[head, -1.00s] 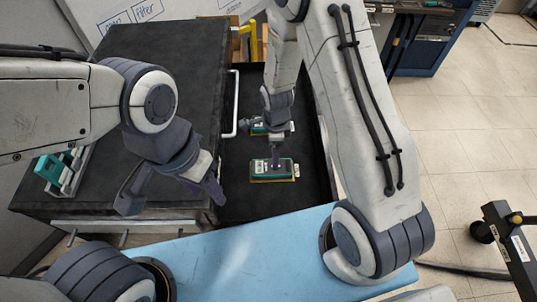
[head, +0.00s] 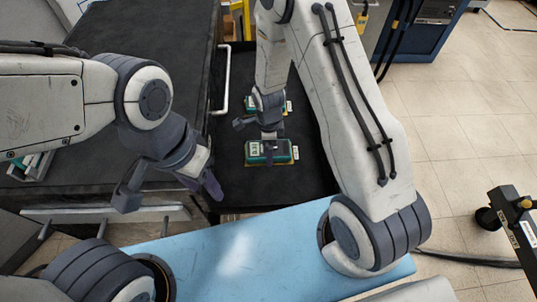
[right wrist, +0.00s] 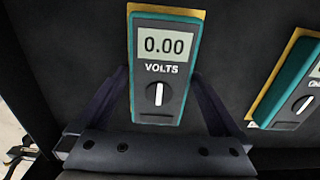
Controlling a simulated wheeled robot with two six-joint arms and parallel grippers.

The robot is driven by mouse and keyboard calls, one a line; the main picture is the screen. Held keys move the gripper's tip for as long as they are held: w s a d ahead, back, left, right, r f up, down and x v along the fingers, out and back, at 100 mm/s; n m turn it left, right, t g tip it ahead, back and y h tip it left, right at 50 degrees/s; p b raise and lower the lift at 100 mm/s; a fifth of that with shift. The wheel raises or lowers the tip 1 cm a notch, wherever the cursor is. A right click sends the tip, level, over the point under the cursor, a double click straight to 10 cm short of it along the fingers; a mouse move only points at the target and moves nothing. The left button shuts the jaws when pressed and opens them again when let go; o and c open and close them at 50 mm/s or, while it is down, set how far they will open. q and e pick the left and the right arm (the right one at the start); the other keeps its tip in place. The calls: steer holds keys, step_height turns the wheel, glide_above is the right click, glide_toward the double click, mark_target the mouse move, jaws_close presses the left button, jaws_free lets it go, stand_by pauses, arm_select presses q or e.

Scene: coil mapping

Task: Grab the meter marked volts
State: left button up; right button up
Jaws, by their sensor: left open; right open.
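The meter marked VOLTS (right wrist: 166,65) is teal with a yellow edge, a 0.00 display and a dial. In the head view it appears to be the nearer meter (head: 281,151), lying in the open black drawer. My right gripper (head: 254,138) is open above it. In the right wrist view its fingers (right wrist: 160,74) appear on either side of the meter's lower half, with gaps; contact is not visible. My left gripper (head: 168,190) is open and empty, left of the drawer's front.
A second meter (right wrist: 290,85), its label partly cut off, lies beside the first; in the head view it is the farther meter (head: 289,106). A black cabinet top (head: 130,70) is left of the drawer (head: 305,185). A white handle (head: 223,85) runs between them. Open floor (head: 460,130) is right.

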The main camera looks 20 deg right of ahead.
steer(key=c, duration=1.5)
steer(key=shift+o, duration=0.2)
steer(key=shift+r, duration=0.15)
